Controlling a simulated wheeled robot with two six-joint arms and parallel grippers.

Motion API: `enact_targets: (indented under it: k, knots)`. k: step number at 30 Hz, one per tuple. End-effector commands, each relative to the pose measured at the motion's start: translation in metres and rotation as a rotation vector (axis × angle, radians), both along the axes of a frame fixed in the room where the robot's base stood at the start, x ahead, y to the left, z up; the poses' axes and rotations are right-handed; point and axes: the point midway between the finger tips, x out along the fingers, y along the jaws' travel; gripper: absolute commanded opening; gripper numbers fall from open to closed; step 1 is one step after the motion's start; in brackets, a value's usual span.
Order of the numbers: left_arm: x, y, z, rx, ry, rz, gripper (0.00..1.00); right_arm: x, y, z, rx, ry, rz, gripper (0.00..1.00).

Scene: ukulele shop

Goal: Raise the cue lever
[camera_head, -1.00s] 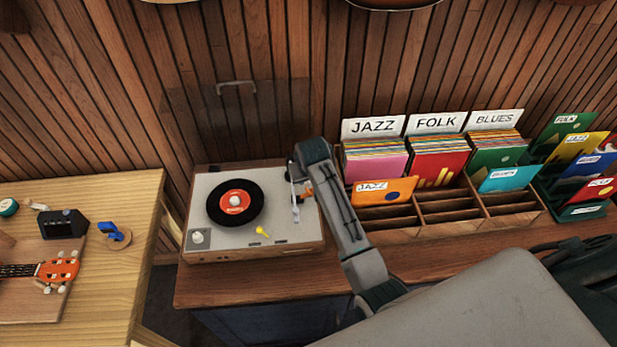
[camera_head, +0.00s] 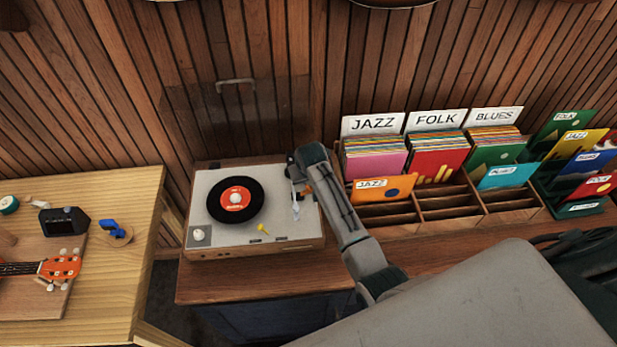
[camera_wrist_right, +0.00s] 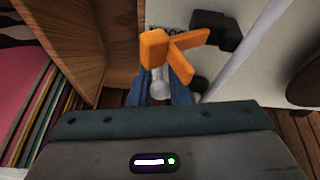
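The turntable (camera_head: 225,245) stands on the wooden counter with a black record (camera_head: 218,203) on it. Its pale tonearm (camera_head: 295,208) lies right of the record and shows as a white tube in the right wrist view (camera_wrist_right: 250,55). A small orange lever-like piece (camera_wrist_right: 168,48) is just beyond my right gripper (camera_wrist_right: 160,88); I cannot tell for sure that it is the cue lever. The right fingers point down at the deck's right edge, a narrow gap apart, with a pale round-ended piece (camera_wrist_right: 159,83) between them. Contact is unclear. My left gripper is out of view.
Wooden record bins (camera_head: 420,218) stand close on the right of my right arm. A yellow piece (camera_head: 263,229) sits at the deck's front. A light wooden bench (camera_head: 110,285) with a ukulele headstock (camera_head: 58,267) is at left. The slatted wall is behind.

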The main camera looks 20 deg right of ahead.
Motion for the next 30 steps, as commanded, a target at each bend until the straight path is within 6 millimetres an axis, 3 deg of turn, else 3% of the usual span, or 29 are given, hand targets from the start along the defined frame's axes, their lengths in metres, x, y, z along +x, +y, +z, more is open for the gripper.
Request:
enact_targets:
  k: [6,15,28,29,30]
  knots:
    - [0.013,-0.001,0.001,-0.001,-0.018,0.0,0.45,0.005,-0.001,0.002,0.025,0.089,0.0,0.0]
    - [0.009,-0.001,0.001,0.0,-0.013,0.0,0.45,0.012,-0.003,0.003,0.091,0.322,0.0,0.0]
    - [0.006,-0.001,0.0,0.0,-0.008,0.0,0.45,0.012,-0.004,0.003,0.103,0.36,0.0,0.0]
    - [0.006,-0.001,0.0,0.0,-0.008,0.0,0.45,0.012,-0.004,0.003,0.102,0.36,0.0,0.22]
    - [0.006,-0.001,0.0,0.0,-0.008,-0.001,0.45,0.012,-0.004,0.003,0.102,0.36,0.0,0.3]
